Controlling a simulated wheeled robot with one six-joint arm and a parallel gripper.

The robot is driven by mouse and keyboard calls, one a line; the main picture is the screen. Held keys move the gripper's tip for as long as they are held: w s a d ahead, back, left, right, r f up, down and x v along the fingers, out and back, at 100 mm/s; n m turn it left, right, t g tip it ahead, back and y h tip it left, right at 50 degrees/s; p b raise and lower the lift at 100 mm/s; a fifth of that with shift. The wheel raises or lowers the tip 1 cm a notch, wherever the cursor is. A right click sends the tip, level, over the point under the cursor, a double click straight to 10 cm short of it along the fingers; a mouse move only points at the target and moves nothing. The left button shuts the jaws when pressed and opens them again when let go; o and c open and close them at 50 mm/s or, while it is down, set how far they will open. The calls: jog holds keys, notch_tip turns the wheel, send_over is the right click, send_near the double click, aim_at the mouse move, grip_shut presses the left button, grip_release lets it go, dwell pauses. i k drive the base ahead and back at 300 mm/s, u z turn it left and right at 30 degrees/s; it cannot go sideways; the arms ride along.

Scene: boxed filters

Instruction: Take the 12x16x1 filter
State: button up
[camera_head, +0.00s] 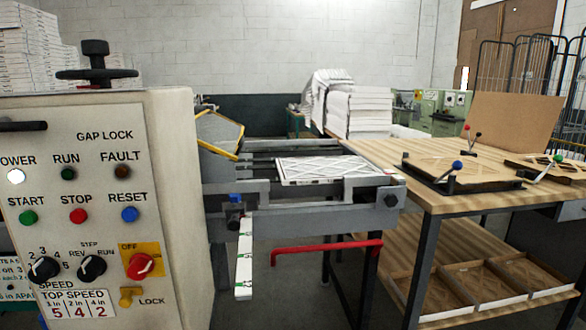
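A flat filter (322,168) with a white frame and a crisscross pattern on its face lies on the outfeed of a machine, in the middle of the view. Small dark print shows on its near edge, but it is too small to read, so I cannot tell its size. Its near right corner is by the end of the machine's grey rail (360,190). My gripper is not in view, and nothing is seen touching the filter.
A control panel (85,200) fills the left. A wooden table (410,160) with clamp fixtures (455,175) stands right of the machine. A red bar (325,248) juts below the outfeed. White stacks (355,110) stand behind. Cardboard frames (490,285) lie on the lower shelf.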

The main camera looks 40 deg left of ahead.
aim_at(320, 170)
jog(key=u, duration=0.85)
jog(key=i, duration=0.75)
jog(key=u, duration=0.8)
